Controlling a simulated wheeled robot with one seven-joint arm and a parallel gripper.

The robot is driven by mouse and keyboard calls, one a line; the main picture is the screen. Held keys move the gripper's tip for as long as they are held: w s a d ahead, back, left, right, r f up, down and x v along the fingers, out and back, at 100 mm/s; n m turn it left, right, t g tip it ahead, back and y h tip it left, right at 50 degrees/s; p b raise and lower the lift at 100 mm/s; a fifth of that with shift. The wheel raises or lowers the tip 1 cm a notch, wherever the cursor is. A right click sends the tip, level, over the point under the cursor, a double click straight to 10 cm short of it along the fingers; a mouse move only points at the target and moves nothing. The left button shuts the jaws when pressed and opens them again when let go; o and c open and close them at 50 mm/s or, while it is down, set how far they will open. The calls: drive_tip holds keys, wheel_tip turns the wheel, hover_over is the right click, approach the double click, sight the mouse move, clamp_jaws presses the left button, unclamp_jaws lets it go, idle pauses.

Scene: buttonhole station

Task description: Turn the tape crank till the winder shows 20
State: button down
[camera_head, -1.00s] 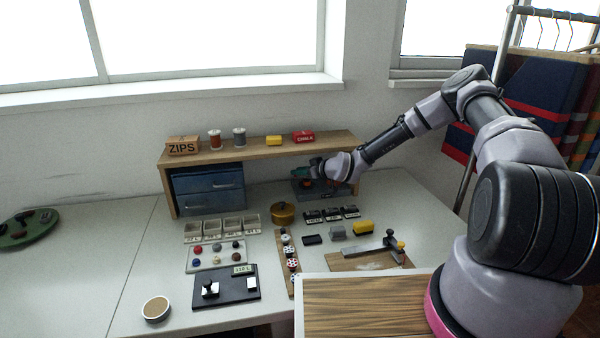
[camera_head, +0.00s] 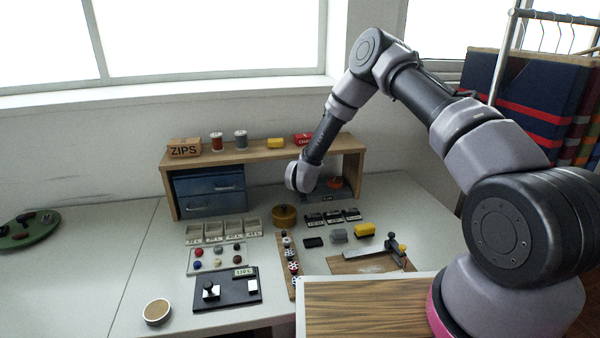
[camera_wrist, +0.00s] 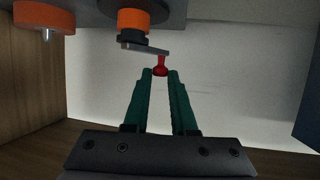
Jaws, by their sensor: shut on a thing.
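The tape winder (camera_head: 338,186) stands under the right end of the wooden shelf. Its orange part and a small readout (camera_head: 328,198) show in the head view, but the number is too small to read. In the wrist view, the crank arm (camera_wrist: 146,48) reaches from under an orange drum (camera_wrist: 133,21) to a red knob (camera_wrist: 160,62). My gripper (camera_wrist: 160,73) has its green fingers closed on the red knob. A second orange wheel (camera_wrist: 45,16) is at the upper left. In the head view my wrist hides the gripper and the crank.
The wooden shelf (camera_head: 262,156) spans above the winder, and its upright (camera_head: 358,172) stands close on the right. A blue drawer unit (camera_head: 208,192) is at the left under the shelf. A round brass tin (camera_head: 285,216) and black blocks (camera_head: 333,217) stand in front of the winder.

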drive_tip(key=shift+w+m+h, duration=0.15)
drive_tip(key=shift+m+h, duration=0.25)
drive_tip(key=shift+h, duration=0.1)
drive_tip(key=c, duration=0.7)
unclamp_jaws()
drive_tip(key=shift+c, duration=0.2)
drive_tip(key=v, duration=1)
drive_tip(key=shift+s+r, duration=0.25)
drive_tip(key=shift+s, duration=0.1)
